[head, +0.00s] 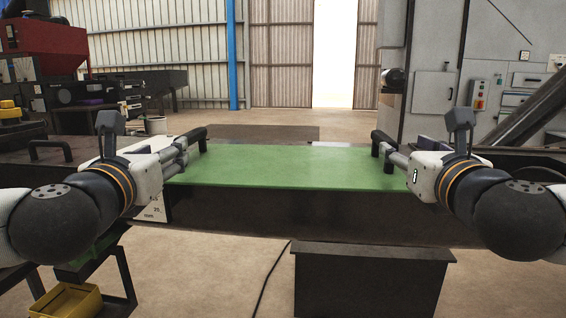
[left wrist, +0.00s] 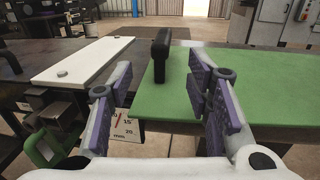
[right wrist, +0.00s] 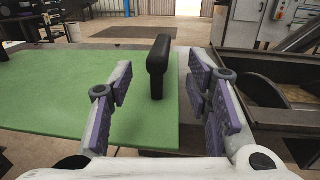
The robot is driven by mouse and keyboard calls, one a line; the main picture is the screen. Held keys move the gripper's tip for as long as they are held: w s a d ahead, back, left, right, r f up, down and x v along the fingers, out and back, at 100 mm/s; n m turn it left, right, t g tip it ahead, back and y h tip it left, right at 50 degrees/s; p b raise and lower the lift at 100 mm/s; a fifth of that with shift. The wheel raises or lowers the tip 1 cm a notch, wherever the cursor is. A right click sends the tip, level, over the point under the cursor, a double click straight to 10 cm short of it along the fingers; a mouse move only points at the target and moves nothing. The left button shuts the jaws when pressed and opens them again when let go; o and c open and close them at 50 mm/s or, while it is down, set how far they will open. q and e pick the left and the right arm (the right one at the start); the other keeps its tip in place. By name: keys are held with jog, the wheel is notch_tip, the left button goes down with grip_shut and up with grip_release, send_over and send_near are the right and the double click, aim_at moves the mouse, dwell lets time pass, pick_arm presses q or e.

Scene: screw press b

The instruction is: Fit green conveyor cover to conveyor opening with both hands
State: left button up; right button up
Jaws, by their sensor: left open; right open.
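The green conveyor cover (head: 285,168) lies flat across the dark conveyor in the head view, with a black handle at each end. Its left handle (left wrist: 160,56) stands upright between the spread fingers of my left gripper (left wrist: 160,98) in the left wrist view, a little ahead of the fingertips. Its right handle (right wrist: 158,66) stands between the spread fingers of my right gripper (right wrist: 160,95) in the right wrist view. Both grippers are open and hold nothing. Whether the cover sits fully in the opening cannot be told from here.
A white plate (left wrist: 82,60) lies left of the cover. A dark box (head: 370,280) stands in front below the conveyor. A grey machine cabinet (head: 434,100) rises at the back right. A yellow bin (head: 70,300) sits low at the left.

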aim_at(383, 136)
pick_arm(q)
jog(key=w, duration=1.1)
pick_arm(e)
jog(key=w, duration=1.1)
jog(key=shift+a, duration=0.1)
pick_arm(q)
jog(key=shift+s, duration=0.1)
pick_arm(e)
jog(key=shift+s, duration=0.1)
pick_arm(q)
grip_shut()
pick_arm(e)
grip_shut()
pick_arm(q)
jog(key=shift+a, duration=0.1)
